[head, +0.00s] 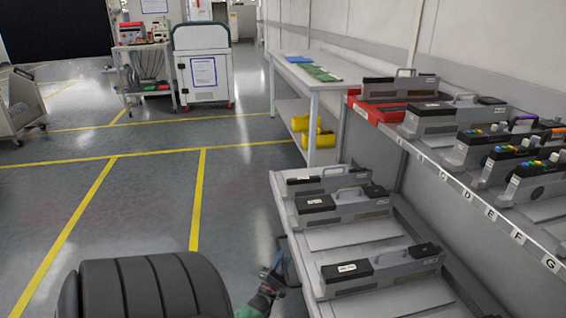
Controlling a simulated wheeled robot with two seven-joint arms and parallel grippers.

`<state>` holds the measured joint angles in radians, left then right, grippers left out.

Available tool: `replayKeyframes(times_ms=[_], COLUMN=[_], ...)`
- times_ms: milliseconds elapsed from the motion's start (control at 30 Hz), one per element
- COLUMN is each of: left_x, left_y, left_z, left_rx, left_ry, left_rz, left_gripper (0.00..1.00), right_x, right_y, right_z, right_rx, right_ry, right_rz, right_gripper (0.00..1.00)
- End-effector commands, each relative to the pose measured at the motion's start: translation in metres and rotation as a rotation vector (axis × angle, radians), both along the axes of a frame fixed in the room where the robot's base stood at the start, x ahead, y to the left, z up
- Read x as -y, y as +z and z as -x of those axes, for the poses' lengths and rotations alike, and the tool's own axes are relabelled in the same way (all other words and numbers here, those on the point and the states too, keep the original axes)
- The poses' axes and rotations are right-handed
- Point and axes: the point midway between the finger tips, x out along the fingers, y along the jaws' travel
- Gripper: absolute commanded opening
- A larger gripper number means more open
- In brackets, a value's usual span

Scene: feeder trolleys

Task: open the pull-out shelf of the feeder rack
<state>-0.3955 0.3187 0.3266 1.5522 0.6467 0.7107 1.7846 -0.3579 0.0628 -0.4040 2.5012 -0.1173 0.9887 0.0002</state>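The feeder rack stands on the right, with an upper shelf (448,172) and a lower pull-out shelf (352,238). The lower shelf juts out to the left beyond the upper one and carries several grey feeders with dark ends (345,207). A dark handle (287,258) is on the left front edge of the lower shelf.
The upper shelf holds more feeders (440,117) and a red tray (377,108). A white table (306,72) with green boards stands behind the rack, yellow items (322,142) below it. A white cabinet (205,70) stands farther back. The floor left of the rack is clear.

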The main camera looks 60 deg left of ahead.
Motion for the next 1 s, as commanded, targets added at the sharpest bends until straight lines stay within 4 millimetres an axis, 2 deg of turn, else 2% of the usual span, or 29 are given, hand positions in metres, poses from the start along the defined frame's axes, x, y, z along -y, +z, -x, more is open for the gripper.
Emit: replayKeyframes(times_ms=[367, 800, 1000], left_x=[0.002, 0.028, 0.033], left_y=[-0.001, -0.025, -0.03], left_z=[0.003, 0.053, 0.063], left_rx=[0.0, 0.0, 0.0], left_ry=[0.0, 0.0, 0.0], left_rz=[0.0, 0.0, 0.0], left_gripper=[0.36, 0.36, 0.36], right_x=[0.0, 0.001, 0.002], right_y=[0.001, 0.004, 0.004], right_z=[0.0, 0.001, 0.001], right_rx=[0.0, -0.001, -0.001], right_ry=[0.0, -0.011, -0.014], right_rz=[0.0, 0.007, 0.008], right_gripper=[0.36, 0.36, 0.36])
